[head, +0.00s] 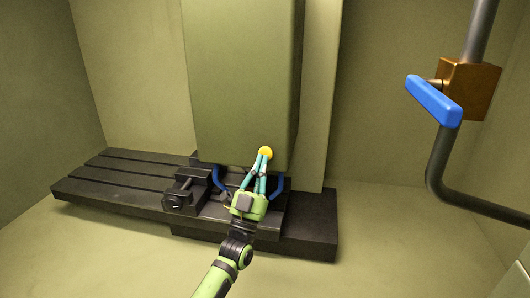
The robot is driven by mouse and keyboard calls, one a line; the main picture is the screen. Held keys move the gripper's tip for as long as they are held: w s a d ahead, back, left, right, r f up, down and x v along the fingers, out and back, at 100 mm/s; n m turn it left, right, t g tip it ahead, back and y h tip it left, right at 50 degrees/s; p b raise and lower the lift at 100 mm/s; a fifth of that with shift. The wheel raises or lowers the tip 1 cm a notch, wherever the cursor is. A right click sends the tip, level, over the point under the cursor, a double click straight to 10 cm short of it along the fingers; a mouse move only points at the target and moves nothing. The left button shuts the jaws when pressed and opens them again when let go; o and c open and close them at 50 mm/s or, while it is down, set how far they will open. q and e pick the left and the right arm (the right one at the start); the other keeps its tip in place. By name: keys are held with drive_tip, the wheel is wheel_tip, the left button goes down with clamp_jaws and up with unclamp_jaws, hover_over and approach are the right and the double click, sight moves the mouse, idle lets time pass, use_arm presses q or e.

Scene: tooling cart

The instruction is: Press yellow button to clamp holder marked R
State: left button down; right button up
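The round yellow button (265,153) is on the lower front of a tall green block (240,80). My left gripper (264,158) has a green body and teal fingers. Its fingers meet at the tips, with nothing seen between them. The fingertips are right at the lower edge of the button. I cannot tell whether they touch it or whether it is pushed in. No holder and no R mark can be made out. My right gripper is not in view.
Below the block lies a dark slotted bed (110,178) with a black vise-like part (183,198) on it. Blue curved pieces (279,186) flank my gripper. At right, a bent dark pipe (438,160) carries a brass valve (474,88) with a blue lever (434,101).

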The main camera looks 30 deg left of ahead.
use_arm(q)
drive_tip(key=shift+s, duration=0.15)
drive_tip(key=shift+s+d+p, duration=0.2)
drive_tip(key=shift+s+p, duration=0.3)
drive_tip(key=shift+s, duration=0.3)
drive_tip(key=shift+s+d+p, duration=0.25)
drive_tip(key=shift+s+p, duration=0.3)
drive_tip(key=shift+s, duration=0.25)
drive_tip(key=shift+s+d+p, duration=0.2)
drive_tip(key=shift+s+p, duration=0.3)
drive_tip(key=shift+s, duration=0.3)
drive_tip(key=shift+r, duration=0.1)
